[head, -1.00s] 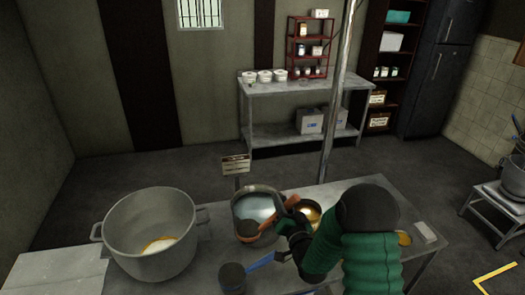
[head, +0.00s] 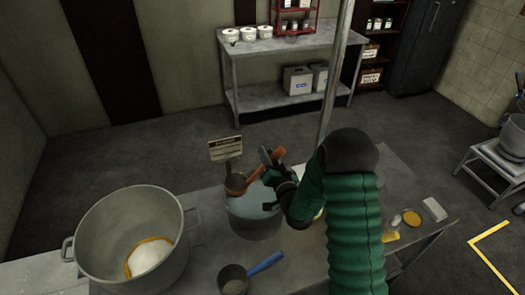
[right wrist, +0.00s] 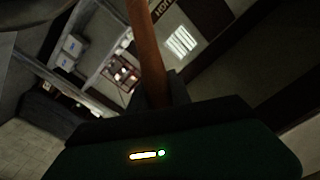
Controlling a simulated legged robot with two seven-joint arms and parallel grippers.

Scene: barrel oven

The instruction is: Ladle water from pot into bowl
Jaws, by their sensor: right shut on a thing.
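A grey metal pot (head: 252,227) with pale bluish water stands on the metal table. My right gripper (head: 272,178) is above the pot, shut on the orange-brown handle of a ladle (head: 236,186). The ladle's dark cup is at the pot's back left rim; I cannot tell whether it holds water or touches the rim. The handle (right wrist: 146,50) also runs up from the jaws in the right wrist view. A larger grey vessel (head: 95,245) at left holds a white heap with a yellow-orange edge. My left gripper is not in view.
A small blue-handled saucepan (head: 234,278) sits in front of the pot. A sign (head: 226,149) stands behind it. Small yellow items (head: 411,217) and a white block (head: 434,209) lie at right. My arm hides part of the table.

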